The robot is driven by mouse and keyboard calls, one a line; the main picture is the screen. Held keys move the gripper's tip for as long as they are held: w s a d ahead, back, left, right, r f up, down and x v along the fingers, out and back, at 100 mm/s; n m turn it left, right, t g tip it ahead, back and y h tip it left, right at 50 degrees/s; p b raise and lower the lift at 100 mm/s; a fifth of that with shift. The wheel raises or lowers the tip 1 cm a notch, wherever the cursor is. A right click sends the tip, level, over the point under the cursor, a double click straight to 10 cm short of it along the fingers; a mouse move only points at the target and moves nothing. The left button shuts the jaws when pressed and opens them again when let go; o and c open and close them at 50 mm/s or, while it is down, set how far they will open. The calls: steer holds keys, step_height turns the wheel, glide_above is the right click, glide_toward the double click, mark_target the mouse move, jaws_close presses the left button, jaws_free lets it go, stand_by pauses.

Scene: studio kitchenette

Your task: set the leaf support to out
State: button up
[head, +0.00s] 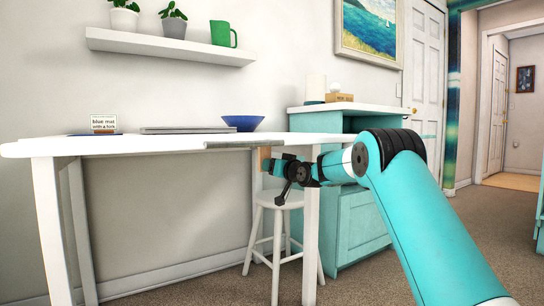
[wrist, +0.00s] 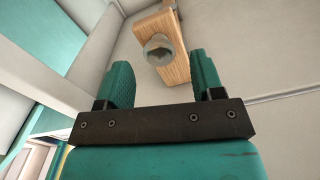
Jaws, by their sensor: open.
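The leaf support looks like a short wooden bar (wrist: 176,66) with a round, pale metal knob (wrist: 158,48) on its near face. In the head view the wooden bar (head: 265,155) shows just under the edge of the white table (head: 45,147), partly hidden by my gripper (head: 277,177). In the wrist view my gripper (wrist: 162,70) is open, with one teal finger on each side of the knob. The knob appears centred between the fingertips or just beyond them. I cannot tell how deep it sits, and I see no finger touching it.
A white stool (head: 276,200) stands under the table, behind my gripper. A white table leg (head: 311,240) is close by. A blue bowl (head: 242,123), a closed laptop (head: 185,130) and a small card (head: 104,124) are on the table. A teal cabinet (head: 362,225) stands behind.

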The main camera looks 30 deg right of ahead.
steer(key=shift+w+p, duration=0.45)
steer(key=shift+w, duration=0.55)
